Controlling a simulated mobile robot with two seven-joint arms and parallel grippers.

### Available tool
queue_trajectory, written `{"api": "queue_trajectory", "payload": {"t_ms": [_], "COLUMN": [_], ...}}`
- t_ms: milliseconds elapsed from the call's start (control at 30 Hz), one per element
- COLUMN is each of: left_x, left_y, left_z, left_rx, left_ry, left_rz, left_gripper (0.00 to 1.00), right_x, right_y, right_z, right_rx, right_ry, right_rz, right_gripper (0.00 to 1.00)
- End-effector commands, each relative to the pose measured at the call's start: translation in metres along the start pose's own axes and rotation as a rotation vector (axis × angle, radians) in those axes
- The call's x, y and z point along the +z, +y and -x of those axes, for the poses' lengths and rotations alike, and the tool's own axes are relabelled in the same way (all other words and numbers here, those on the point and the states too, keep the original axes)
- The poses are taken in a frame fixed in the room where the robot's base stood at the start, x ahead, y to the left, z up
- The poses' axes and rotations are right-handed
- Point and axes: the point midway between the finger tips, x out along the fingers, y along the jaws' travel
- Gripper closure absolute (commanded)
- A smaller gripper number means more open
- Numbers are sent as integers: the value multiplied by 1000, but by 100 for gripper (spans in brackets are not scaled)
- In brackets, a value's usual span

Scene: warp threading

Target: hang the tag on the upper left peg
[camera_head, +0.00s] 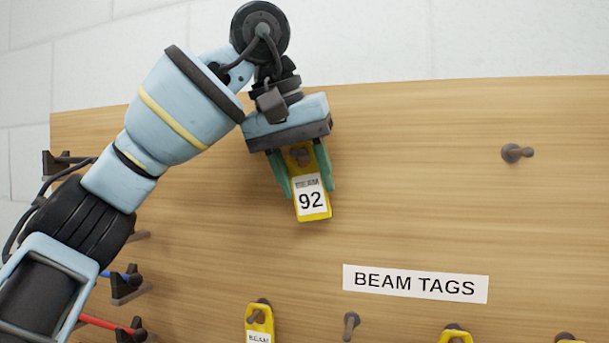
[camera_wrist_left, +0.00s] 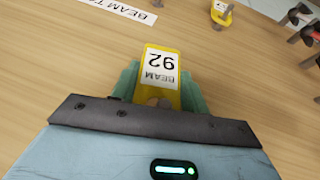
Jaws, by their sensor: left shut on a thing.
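The yellow tag (camera_head: 319,214) has a white label reading 92 and hangs number-side out near the board's upper left. My left gripper (camera_head: 307,187) is shut on it, with the green fingers along its two side edges. The upper left peg (camera_head: 301,155) shows its brown end at the tag's top hole, and the tag appears to be around it. How far along the peg the tag sits I cannot tell. In the left wrist view, the tag (camera_wrist_left: 161,68) lies between the fingers, with a brown peg end (camera_wrist_left: 158,102) by the gripper body. My right gripper is not in view.
The wooden board (camera_head: 420,180) carries a bare upper right peg (camera_head: 514,153) and a BEAM TAGS sign (camera_head: 415,283). Below are a bare peg (camera_head: 350,325) and another yellow tag (camera_head: 260,322) on its peg. Dark brackets (camera_head: 128,285) line the left side.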

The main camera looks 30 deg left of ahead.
Motion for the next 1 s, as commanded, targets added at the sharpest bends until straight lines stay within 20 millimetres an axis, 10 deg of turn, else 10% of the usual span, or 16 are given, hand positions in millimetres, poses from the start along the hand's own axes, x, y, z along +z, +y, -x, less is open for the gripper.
{"api": "queue_trajectory", "payload": {"t_ms": [233, 267, 433, 1000], "left_x": [0, 0, 0, 0], "left_y": [0, 0, 0, 0], "left_z": [0, 0, 0, 28], "left_rx": [0, 0, 0, 1], "left_ry": [0, 0, 0, 5], "left_rz": [0, 0, 0, 0], "left_gripper": [77, 51, 30, 30], "right_x": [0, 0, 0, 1], "right_y": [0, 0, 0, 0], "right_z": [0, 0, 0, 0], "right_rx": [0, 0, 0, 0], "right_ry": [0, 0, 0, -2], "right_rz": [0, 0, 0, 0], "right_gripper": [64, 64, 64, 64]}}
